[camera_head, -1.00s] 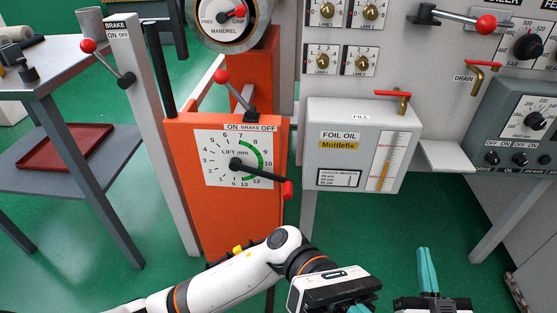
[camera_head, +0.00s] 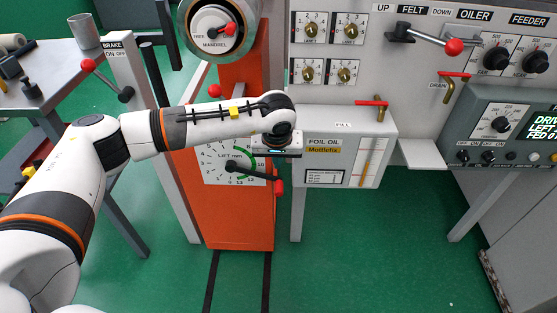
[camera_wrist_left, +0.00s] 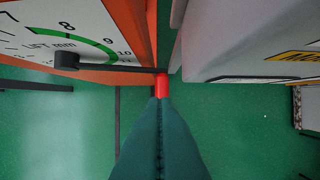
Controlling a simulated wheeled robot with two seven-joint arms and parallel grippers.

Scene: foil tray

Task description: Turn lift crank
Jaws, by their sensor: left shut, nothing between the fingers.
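The lift crank (camera_head: 252,173) is a dark arm on the white LIFT mm dial (camera_head: 217,171) of the orange machine stand. It points right and slightly down, ending in a red knob (camera_head: 278,187). My left forearm and wrist cover the top of the dial. In the left wrist view, the crank arm (camera_wrist_left: 112,69) runs from its dark hub to the red knob (camera_wrist_left: 162,85). My left gripper (camera_wrist_left: 160,102) is shut, its teal fingers together and empty. Their tips lie right at the knob in the picture; I cannot tell whether they touch it. My right gripper is out of view.
A grey FOIL OIL box (camera_head: 340,120) stands close right of the dial. A grey brake post (camera_head: 150,130) with a red-knobbed lever stands left, beside a grey table (camera_head: 50,95). The green floor (camera_head: 340,265) in front is clear.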

